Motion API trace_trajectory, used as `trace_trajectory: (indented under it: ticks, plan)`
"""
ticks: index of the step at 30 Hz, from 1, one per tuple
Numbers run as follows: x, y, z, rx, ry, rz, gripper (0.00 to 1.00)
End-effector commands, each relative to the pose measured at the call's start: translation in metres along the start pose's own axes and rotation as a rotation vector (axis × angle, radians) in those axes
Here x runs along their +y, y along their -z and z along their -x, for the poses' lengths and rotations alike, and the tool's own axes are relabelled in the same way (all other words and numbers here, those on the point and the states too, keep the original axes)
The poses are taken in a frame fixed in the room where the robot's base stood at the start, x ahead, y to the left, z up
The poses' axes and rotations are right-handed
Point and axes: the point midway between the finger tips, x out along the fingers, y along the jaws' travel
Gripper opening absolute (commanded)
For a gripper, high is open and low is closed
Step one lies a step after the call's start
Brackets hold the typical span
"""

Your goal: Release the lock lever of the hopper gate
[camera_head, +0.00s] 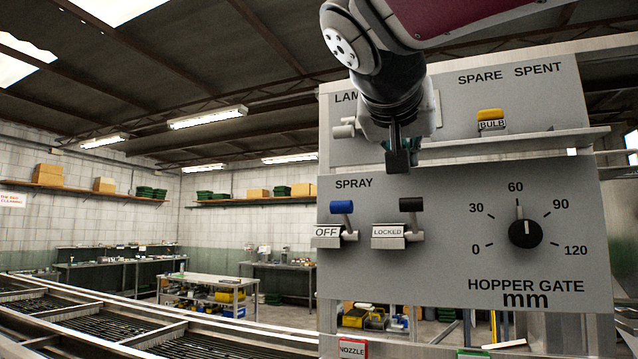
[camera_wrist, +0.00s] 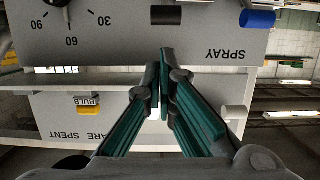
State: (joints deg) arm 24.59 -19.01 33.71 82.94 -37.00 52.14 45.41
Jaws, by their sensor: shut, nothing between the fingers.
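The lock lever has a black handle (camera_head: 410,204) and stands upright beside a plate (camera_head: 388,243) reading LOCKED on the grey control panel. Its black handle (camera_wrist: 167,15) also shows at the top of the wrist view, which is upside down. My gripper (camera_head: 398,160) points down above the lever, slightly to its left in the head view, with a visible gap. In the wrist view my gripper (camera_wrist: 160,75) has its green fingers closed together and empty. The hopper gate dial (camera_head: 525,234) is at the right, its pointer near 60.
A blue-handled spray lever (camera_head: 342,207) beside an OFF plate stands close to the left of the lock lever. A ledge (camera_head: 520,145) with a yellow bulb item (camera_head: 490,117) juts out above the lower panel. A red nozzle box (camera_head: 353,348) is below.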

Motion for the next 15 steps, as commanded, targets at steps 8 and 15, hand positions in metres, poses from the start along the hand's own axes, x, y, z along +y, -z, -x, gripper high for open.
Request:
trace_trajectory:
  ticks: [8,15]
  plan:
    - [0.002,-0.001,-0.03,-0.006,-0.003,0.001,0.0]
    - [0.001,-0.001,-0.071,-0.005,-0.002,0.001,0.0]
